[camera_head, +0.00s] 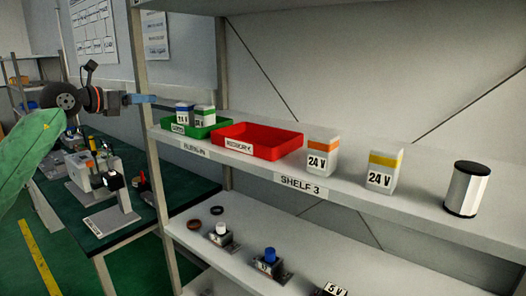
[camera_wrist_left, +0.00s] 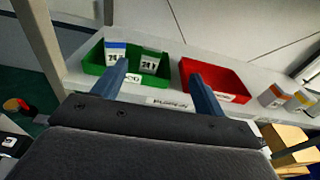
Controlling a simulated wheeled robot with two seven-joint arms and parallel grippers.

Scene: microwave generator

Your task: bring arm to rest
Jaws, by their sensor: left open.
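My left gripper (camera_head: 140,98) comes in from the left in the head view, in front of the shelf post. In the left wrist view its two blue fingers (camera_wrist_left: 161,88) are spread apart with nothing between them. Beyond the fingers are a green tray (camera_wrist_left: 94,63) and a red tray (camera_wrist_left: 232,77) on the shelf. The green tray (camera_head: 215,126) holds a blue-topped box (camera_head: 183,115) and a green-topped box (camera_head: 204,116). The red tray (camera_head: 284,139) looks empty. My right gripper does not show.
On the upper shelf (camera_head: 330,189) stand an orange-banded box (camera_head: 322,155), a yellow-banded box (camera_head: 384,170) and a black-and-white cylinder (camera_head: 467,189). The lower shelf holds small button blocks (camera_head: 268,262). A dark green table (camera_head: 110,240) with devices stands at left.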

